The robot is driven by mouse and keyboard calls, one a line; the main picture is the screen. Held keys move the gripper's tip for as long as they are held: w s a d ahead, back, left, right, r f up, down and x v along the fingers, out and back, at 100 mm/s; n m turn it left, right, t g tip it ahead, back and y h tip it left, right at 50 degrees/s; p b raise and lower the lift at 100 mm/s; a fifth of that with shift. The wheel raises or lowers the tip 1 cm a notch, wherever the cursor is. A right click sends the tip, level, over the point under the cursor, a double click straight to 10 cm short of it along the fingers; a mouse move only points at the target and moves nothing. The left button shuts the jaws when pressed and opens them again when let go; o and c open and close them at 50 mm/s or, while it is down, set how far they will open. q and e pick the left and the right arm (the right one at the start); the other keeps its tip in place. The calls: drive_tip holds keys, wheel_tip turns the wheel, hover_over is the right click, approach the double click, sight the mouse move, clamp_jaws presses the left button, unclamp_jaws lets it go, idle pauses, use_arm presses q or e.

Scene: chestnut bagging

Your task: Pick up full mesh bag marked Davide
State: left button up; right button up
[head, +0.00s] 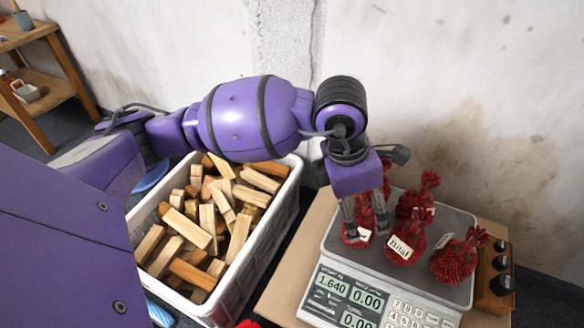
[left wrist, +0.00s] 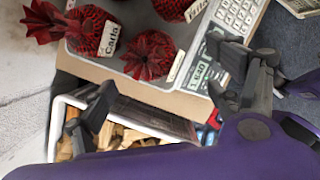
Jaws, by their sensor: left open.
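Several full red-and-black mesh bags stand or lie on the weighing scale. In the head view one bag (head: 352,232) is partly hidden by my left gripper (head: 365,217), which points down over it. Its tag is unreadable. Another bag (head: 404,246) is tagged Bilal, one stands behind it (head: 417,194), and one lies tilted at the right (head: 457,258). In the left wrist view, my open, empty gripper (left wrist: 160,92) has a bag (left wrist: 150,54) just beyond its fingertips, its tag edge-on. I cannot read Davide on any tag.
The scale (head: 385,272) stands on a cardboard-coloured board (head: 286,285); its display shows 1.640. A white crate (head: 255,229) of wood blocks stands left of it, under my arm. A wooden shelf (head: 62,92) is at far left, a stained wall (head: 470,90) behind.

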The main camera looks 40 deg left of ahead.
sight(360, 212)
use_arm(q)
drive_tip(key=shift+w+a+f, duration=0.2)
drive_tip(key=shift+w+f, duration=0.2)
drive_tip(key=shift+w, duration=0.4)
drive_tip(key=shift+w+d+f+b, duration=0.1)
drive_tip(key=shift+f+b, duration=0.2)
drive_tip(key=shift+f, duration=0.05)
drive_tip(key=shift+d+f, duration=0.1)
drive_tip(key=shift+f, duration=0.25)
drive_tip(key=b+x, duration=0.3)
drive_tip(key=x, duration=0.2)
drive_tip(key=shift+f, duration=0.3)
drive_tip(key=c, duration=1.4)
drive_tip(key=shift+c, duration=0.3)
use_arm(e)
drive_tip(key=f, duration=0.3)
drive_tip(key=shift+d+f, duration=0.2)
drive_tip(key=shift+d, duration=0.05)
